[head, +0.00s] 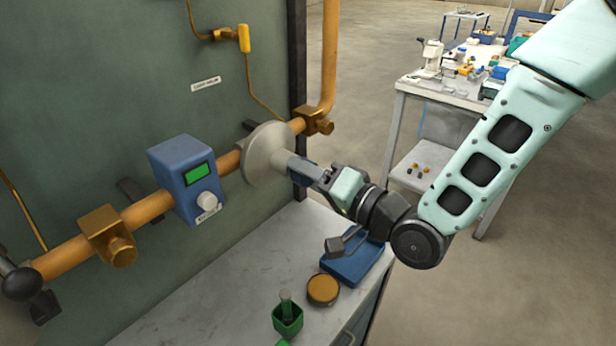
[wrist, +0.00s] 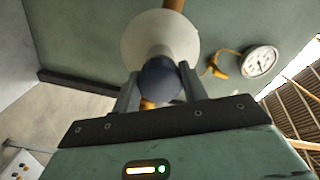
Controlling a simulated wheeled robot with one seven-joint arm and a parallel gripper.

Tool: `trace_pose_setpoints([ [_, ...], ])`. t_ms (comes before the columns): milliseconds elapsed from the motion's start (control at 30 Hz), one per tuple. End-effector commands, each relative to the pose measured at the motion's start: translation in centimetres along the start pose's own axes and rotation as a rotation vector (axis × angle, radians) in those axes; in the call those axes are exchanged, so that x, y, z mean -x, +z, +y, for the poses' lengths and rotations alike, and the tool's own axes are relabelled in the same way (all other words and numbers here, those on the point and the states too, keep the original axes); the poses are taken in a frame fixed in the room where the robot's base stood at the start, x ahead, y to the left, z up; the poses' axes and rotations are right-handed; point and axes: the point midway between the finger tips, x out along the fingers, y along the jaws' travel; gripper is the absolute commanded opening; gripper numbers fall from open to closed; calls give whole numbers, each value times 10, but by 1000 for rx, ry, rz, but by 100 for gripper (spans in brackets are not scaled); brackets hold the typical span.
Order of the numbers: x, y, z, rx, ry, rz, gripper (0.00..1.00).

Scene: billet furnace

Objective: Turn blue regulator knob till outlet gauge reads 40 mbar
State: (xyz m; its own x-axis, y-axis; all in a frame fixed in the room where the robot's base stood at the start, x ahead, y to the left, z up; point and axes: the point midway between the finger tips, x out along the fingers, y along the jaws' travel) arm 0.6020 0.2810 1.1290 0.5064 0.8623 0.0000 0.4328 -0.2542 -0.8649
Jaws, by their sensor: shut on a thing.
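The blue regulator knob (wrist: 160,78) sits in front of the pale grey round regulator body (wrist: 150,45) on the orange pipe. My gripper (wrist: 158,84) has one finger on each side of the knob and is shut on it. In the head view my gripper (head: 304,170) reaches the regulator body (head: 264,152) from the right, and its fingers mostly hide the knob. A white round gauge (wrist: 260,61) shows at the upper right of the wrist view, but its reading is too small to tell. No gauge face shows in the head view.
A blue box (head: 185,165) with a green display and white knob sits on the pipe left of the regulator. Brass fittings (head: 108,235) lie along it. Below, the bench (head: 215,300) holds a green cup (head: 287,318), brown round item (head: 323,290) and blue tray (head: 360,262).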

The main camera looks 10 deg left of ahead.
Motion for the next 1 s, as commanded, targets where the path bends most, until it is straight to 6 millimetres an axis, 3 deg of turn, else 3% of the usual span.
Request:
trace_pose_setpoints([
  [600,0,-1,0,-43,1,2,20],
  [633,0,-1,0,-43,1,2,46],
  [700,0,-1,0,-43,1,2,65],
  [1000,0,0,0,-43,1,1,65],
])
